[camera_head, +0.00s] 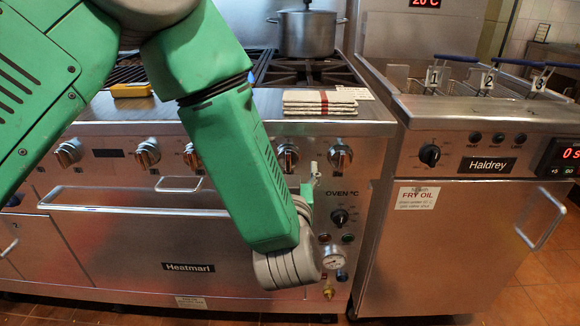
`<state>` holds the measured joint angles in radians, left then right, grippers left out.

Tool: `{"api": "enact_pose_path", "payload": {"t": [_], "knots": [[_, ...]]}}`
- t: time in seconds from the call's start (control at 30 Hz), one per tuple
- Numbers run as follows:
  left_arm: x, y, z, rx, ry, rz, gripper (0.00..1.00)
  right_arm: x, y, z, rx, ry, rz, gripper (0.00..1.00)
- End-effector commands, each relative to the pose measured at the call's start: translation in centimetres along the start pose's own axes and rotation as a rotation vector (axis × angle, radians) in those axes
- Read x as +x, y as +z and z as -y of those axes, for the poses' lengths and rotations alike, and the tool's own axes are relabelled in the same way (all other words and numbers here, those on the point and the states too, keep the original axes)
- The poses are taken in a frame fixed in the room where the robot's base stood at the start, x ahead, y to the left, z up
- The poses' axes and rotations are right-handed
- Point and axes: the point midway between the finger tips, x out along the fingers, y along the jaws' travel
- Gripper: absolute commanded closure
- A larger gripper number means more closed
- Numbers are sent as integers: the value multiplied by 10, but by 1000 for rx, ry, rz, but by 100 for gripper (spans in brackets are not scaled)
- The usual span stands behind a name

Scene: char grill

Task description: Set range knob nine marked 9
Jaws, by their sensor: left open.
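Several silver range knobs line the front panel: a far-left knob (68,153), one beside my arm (192,157), one (289,155) right of my forearm, and a rightmost one (340,155). No number 9 is legible, so I cannot tell which knob is nine. My left arm, green, comes in from the upper left and crosses the range front. My left gripper (313,177) is small in view and partly hidden behind my wrist. It is open and empty, just below and between the two right knobs; contact with either is not visible. My right gripper is out of view.
A black oven knob (340,216) and a gauge (333,257) sit below the right knobs. Folded towels (320,103), a pot (307,33) and a yellow item (131,90) are on the range top. The fryer (470,230) stands at the right.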

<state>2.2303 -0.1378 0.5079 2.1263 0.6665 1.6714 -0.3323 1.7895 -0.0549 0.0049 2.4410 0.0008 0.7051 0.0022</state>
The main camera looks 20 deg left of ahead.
Motion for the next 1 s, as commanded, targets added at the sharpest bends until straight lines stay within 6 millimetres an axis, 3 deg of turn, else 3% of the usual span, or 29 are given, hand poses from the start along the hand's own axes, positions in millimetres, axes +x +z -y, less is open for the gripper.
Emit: {"api": "enact_pose_path", "payload": {"t": [0.23, 0.57, 0.6, 0.73, 1.0], "knots": [[31, 2, 7, -8, -2, 2, 37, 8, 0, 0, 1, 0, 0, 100], [35, 0, 3, -3, -1, 2, 37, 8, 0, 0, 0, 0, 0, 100], [35, 0, 3, -2, -1, 1, 41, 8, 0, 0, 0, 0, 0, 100], [34, 0, 1, 1, 0, 1, 85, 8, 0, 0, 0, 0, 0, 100], [34, 0, 1, -5, 6, 2, 87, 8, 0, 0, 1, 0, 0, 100]]}}
